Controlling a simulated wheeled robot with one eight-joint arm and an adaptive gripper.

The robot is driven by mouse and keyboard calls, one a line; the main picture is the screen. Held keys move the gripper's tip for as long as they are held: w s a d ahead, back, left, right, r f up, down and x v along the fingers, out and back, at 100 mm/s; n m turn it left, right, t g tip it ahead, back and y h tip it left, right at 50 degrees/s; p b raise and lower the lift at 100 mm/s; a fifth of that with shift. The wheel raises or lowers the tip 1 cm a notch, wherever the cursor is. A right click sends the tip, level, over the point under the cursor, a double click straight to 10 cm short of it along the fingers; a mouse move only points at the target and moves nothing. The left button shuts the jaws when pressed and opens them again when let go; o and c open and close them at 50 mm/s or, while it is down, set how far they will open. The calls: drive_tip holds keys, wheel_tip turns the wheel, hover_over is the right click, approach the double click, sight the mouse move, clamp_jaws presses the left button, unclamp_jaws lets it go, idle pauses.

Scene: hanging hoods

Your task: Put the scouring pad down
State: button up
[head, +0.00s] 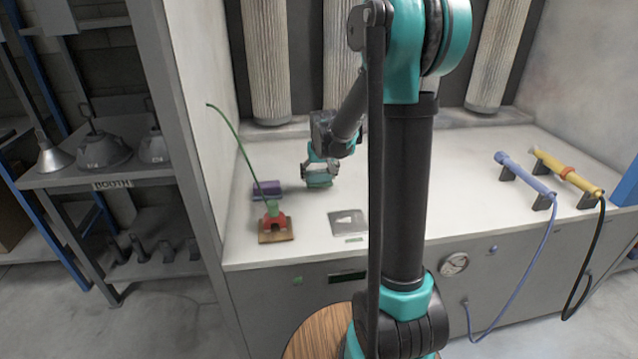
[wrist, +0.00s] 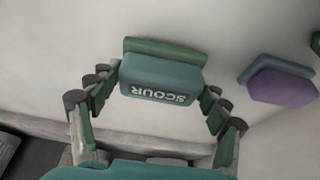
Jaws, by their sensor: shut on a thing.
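The scouring pad (wrist: 160,80) is a teal block with a dark green layer and the word SCOUR on it, seen in the wrist view. My gripper (wrist: 158,92) is shut on it, with one finger at each end of the pad. In the head view my gripper (head: 320,172) is low over the left part of the white bench, and the green pad (head: 319,181) shows between its fingers. I cannot tell whether the pad touches the bench top (head: 300,212).
A purple sponge (head: 267,189) lies left of the pad. A grey plate (head: 348,222) lies nearer the front edge. Blue (head: 525,174) and yellow (head: 568,172) wands rest at right.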

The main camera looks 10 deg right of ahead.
sight(319, 182)
drive_tip(key=shift+f, duration=1.5)
drive_tip(key=shift+f, duration=0.1)
drive_tip(key=o, duration=1.4)
drive_tip(key=shift+o, duration=0.2)
drive_tip(key=v, duration=1.2)
drive_tip(key=s+d+f, duration=0.1)
drive_tip(key=s, duration=0.3)
drive_tip(key=s+d+f, duration=0.1)
drive_tip(key=s+f, duration=0.1)
drive_tip(key=s, duration=0.3)
drive_tip(key=s+d+f, duration=0.1)
drive_tip(key=s+f, duration=0.1)
drive_tip(key=s, duration=0.3)
drive_tip(key=shift+s+f, duration=0.15)
drive_tip(key=shift+f, duration=0.1)
drive_tip(key=s+f, duration=0.2)
drive_tip(key=s, duration=0.1)
drive_tip(key=s+f, duration=0.2)
drive_tip(key=s, duration=0.2)
drive_tip(key=s+d+f, duration=0.1)
drive_tip(key=s+f, duration=0.1)
drive_tip(key=s, duration=0.2)
drive_tip(key=shift+s, duration=0.2)
